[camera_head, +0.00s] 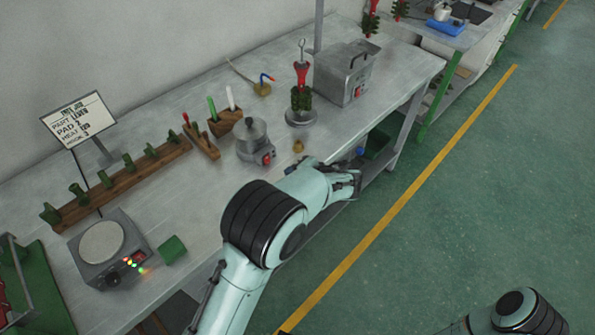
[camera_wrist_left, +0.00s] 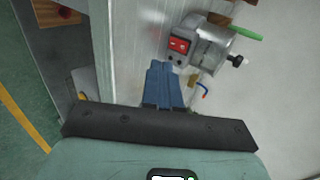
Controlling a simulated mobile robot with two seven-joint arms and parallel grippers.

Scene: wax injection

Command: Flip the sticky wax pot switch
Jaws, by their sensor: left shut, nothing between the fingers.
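The sticky wax pot (camera_head: 252,147) is a small round grey metal pot with a black-knobbed lid, standing on the workbench. It also shows in the left wrist view (camera_wrist_left: 212,48), lying sideways in the picture. Its red switch (camera_wrist_left: 180,44) is on the front of its base and shows in the head view (camera_head: 266,159) too. My left gripper (camera_wrist_left: 162,66) has its blue fingers shut and empty, with the tips close to the switch side of the pot. Contact cannot be told. In the head view my left gripper (camera_head: 285,162) is partly covered by my own wrist. My right gripper is out of view.
The workbench (camera_head: 195,85) holds a hot plate (camera_head: 103,243) with lit lights at the left, a wooden rack (camera_head: 120,185), and a metal box (camera_head: 343,72) at the right. A red and green wax tree (camera_head: 301,85) stands right of the pot. A small brown piece (camera_head: 298,146) lies nearby.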

